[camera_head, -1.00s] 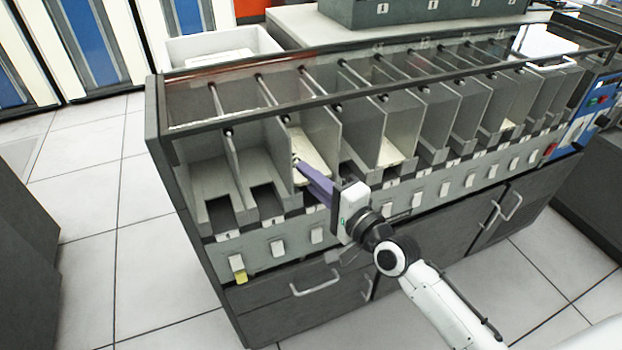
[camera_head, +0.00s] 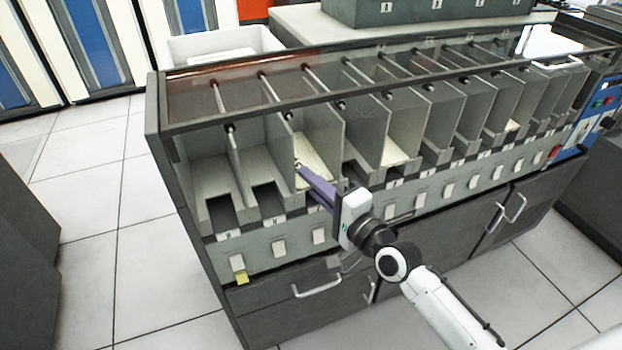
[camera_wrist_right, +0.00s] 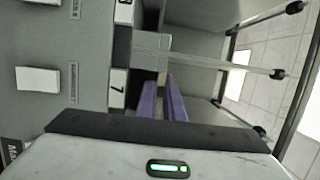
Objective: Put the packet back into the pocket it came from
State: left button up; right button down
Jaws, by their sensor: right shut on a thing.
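A cream packet of cards (camera_head: 320,152) lies in the third pocket from the left of the grey sorter (camera_head: 300,252). My right gripper (camera_head: 302,170) reaches into that pocket from the front, its purple fingers shut at the packet's front edge. In the right wrist view my right gripper (camera_wrist_right: 163,88) points into a pocket beside the labels 8 and 7. The packet cannot be made out clearly between the fingers there. My left gripper is out of view.
Thin grey walls divide the pockets, with rods and a clear cover (camera_head: 235,90) above. The two leftmost pockets (camera_head: 210,180) look empty. Another cream packet (camera_head: 397,150) lies further right. A white bin (camera_head: 215,45) stands behind the sorter.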

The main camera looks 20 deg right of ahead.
jog(key=c, duration=1.8)
grip_release()
jog(key=shift+f, duration=0.1)
jog(key=v, duration=1)
jog(key=shift+s+d, duration=0.1)
